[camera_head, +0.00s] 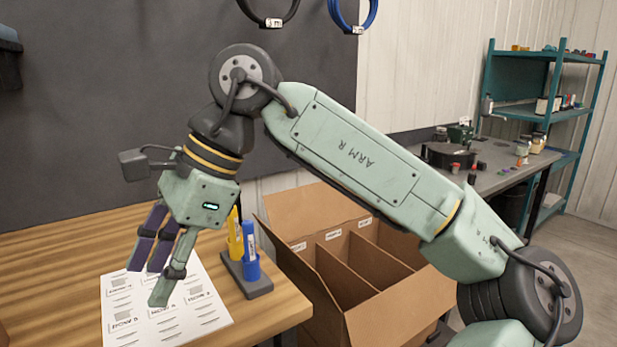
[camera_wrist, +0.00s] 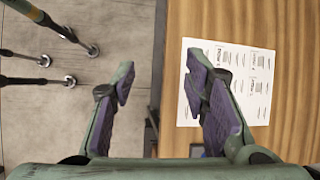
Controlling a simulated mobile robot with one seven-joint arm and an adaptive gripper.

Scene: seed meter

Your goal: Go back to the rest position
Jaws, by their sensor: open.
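My gripper (camera_head: 162,262) is open and empty in the head view, pointing down over the wooden table's front part. It hangs above a white printed sheet (camera_head: 200,322) that lies on the table (camera_head: 60,250). In the wrist view my gripper (camera_wrist: 165,105) shows its two purple-padded fingers spread apart with nothing between them. The rest position itself is not marked in either view.
A dark stand (camera_head: 245,280) holds a blue marker (camera_head: 250,262) and a yellow marker (camera_head: 234,240) at the table's right edge. An open cardboard box (camera_head: 390,315) with compartments stands beyond it. A grey workbench (camera_head: 500,165) and teal shelf (camera_head: 520,58) are at the back right.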

